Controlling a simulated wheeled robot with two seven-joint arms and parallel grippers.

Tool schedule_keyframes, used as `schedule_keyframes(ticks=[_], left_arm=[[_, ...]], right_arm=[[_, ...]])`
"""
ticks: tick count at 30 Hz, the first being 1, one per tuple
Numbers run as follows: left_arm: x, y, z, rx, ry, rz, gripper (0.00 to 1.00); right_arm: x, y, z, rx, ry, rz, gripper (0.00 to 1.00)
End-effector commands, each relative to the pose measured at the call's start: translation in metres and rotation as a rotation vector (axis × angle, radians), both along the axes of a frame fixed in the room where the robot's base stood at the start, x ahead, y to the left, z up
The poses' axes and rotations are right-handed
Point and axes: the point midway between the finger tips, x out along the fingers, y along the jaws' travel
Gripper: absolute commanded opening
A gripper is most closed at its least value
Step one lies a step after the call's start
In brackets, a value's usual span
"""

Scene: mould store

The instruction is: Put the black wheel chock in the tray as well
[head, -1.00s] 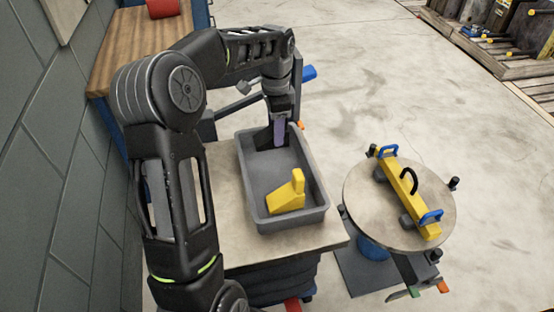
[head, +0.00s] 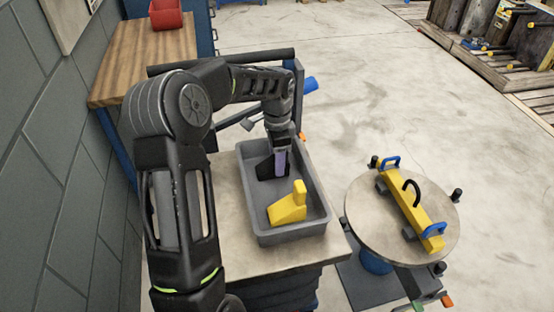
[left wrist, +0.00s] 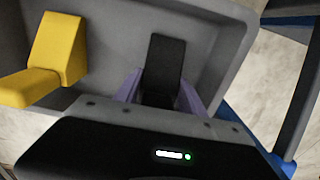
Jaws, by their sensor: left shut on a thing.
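The grey tray (head: 322,226) stands on the table in the head view. A yellow wheel chock (head: 288,207) lies in its near part; it also shows in the left wrist view (left wrist: 58,50). My left gripper (head: 280,166) reaches down into the far part of the tray. It is shut on the black wheel chock (head: 264,169), which is inside the tray walls beyond the yellow one. In the left wrist view the black chock (left wrist: 164,62) stands between the purple fingers. Whether it touches the tray floor I cannot tell. My right gripper is not in view.
A round table (head: 365,215) to the right carries a yellow bar (head: 411,205) with blue and black handles. A wooden bench (head: 140,62) with a red bin (head: 166,14) stands at the back left. Bare floor lies behind the tables.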

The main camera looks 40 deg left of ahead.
Motion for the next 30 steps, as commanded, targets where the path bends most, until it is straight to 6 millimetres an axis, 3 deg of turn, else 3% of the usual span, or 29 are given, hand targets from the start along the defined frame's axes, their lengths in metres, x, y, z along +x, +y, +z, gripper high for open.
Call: schedule_keyframes(ticks=[8,9,15,25,30], left_arm=[[0.000,0.000,-0.003,0.000,-0.001,-0.001,0.00],[0.000,0.000,-0.003,0.001,-0.001,-0.001,0.50],[0.000,0.000,-0.002,0.000,0.000,-0.001,0.67],[0.000,0.000,0.000,0.001,-0.001,0.000,0.69],[0.001,0.001,0.014,0.002,-0.004,0.000,0.69]], right_arm=[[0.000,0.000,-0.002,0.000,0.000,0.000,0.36],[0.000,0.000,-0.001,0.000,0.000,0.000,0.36],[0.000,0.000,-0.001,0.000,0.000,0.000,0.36],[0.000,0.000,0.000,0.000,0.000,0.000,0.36],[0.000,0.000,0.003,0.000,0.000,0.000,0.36]])
